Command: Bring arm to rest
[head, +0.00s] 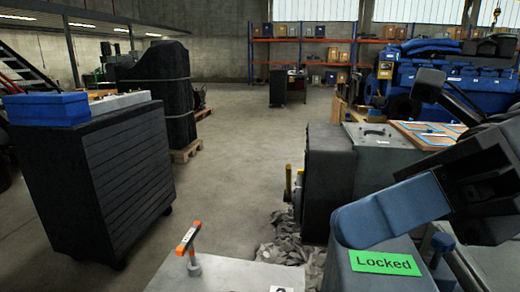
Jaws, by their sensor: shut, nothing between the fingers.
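My arm reaches in from the right edge of the head view, as dark links with a blue rounded section in front of the workbench area. I cannot make out my gripper or its fingertips in this view. The arm hides part of the bench and the blue engine behind it. Below the blue section is a grey body with a green sign (385,262) reading "Locked".
A dark drawer cabinet (110,170) with a blue case (47,109) on top stands at left. An orange T-handle (189,237) rises from a light grey top (215,275) in front. A blue engine (450,75) is at right. The middle floor (240,150) is clear.

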